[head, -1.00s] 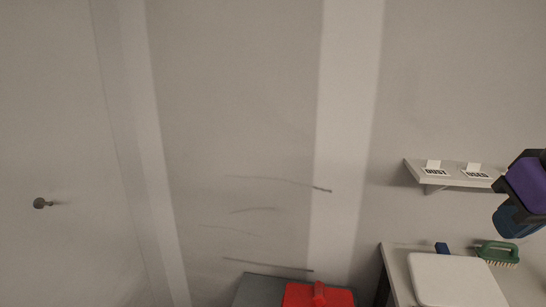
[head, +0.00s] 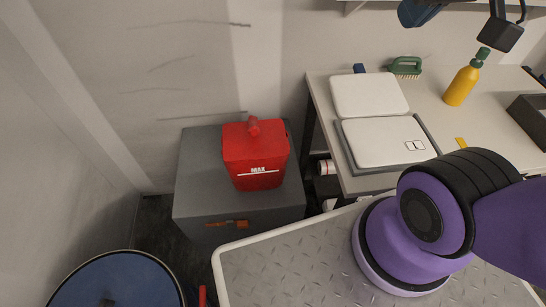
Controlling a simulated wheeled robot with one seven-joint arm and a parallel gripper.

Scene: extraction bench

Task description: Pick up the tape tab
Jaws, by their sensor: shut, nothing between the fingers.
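A small flat yellow piece (head: 461,142), which looks like the tape tab, lies on the pale bench (head: 447,122). It is to the right of a white panel in a grey frame and just above my purple arm in the picture. It is small, so its details are hard to make out. My purple arm with a black ribbed joint fills the lower right and hides part of the bench's front. My gripper is not in view, so I cannot tell where it is relative to the yellow piece.
White panels (head: 380,142) lie on the bench's left part. A green brush (head: 405,68), yellow bottle (head: 462,85) and dark tray (head: 530,120) stand further back and right. A red box (head: 256,155) sits on a grey cabinet (head: 200,175). A blue round drum top (head: 120,285) is lower left.

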